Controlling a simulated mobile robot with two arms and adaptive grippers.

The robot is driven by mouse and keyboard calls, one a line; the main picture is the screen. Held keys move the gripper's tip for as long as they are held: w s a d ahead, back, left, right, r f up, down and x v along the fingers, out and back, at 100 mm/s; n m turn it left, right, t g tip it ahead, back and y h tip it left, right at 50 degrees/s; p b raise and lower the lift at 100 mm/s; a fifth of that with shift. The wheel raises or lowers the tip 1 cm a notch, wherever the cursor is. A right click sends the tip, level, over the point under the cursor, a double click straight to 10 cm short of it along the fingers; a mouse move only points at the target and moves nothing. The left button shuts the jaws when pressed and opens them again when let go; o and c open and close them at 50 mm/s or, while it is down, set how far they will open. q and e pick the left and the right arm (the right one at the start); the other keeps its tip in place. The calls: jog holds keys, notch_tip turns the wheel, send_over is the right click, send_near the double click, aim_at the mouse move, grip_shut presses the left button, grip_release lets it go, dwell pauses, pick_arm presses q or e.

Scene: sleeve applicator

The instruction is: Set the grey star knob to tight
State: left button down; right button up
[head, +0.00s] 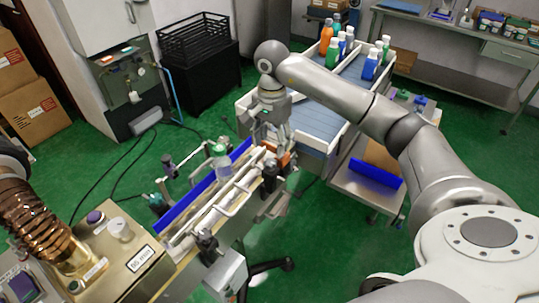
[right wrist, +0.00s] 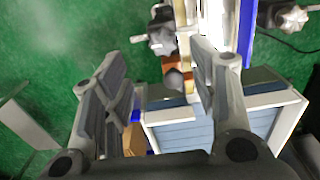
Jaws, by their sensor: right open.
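My right gripper (head: 284,142) is open and points down over the far end of the conveyor rail. In the right wrist view its two fingers (right wrist: 163,60) are spread wide with nothing held. A dark grey rounded knob (right wrist: 175,80) sits on an orange-brown bracket (right wrist: 183,64) and shows in the gap between the fingers, apart from both. A lobed grey knob-like part (right wrist: 162,38) lies just beyond it, beside the rail. I cannot tell for sure which is the star knob, nor read any tight mark. My left gripper is out of view.
The rail (head: 215,215) has a blue side strip (head: 190,198) and carries a clear bottle with a green cap (head: 221,160). A brass-coloured machine (head: 125,260) stands at the near left. A white-sided tray table (head: 312,120) with bottles stands behind the gripper.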

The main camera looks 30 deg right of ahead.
aim_at(271, 162)
jog(key=f+p, duration=0.1)
jog(key=f, duration=0.4)
jog(key=shift+w+f, duration=0.15)
jog(key=shift+w, duration=0.05)
jog(key=shift+f+p, duration=0.3)
jog(key=shift+f, duration=0.85)
jog(key=c, duration=1)
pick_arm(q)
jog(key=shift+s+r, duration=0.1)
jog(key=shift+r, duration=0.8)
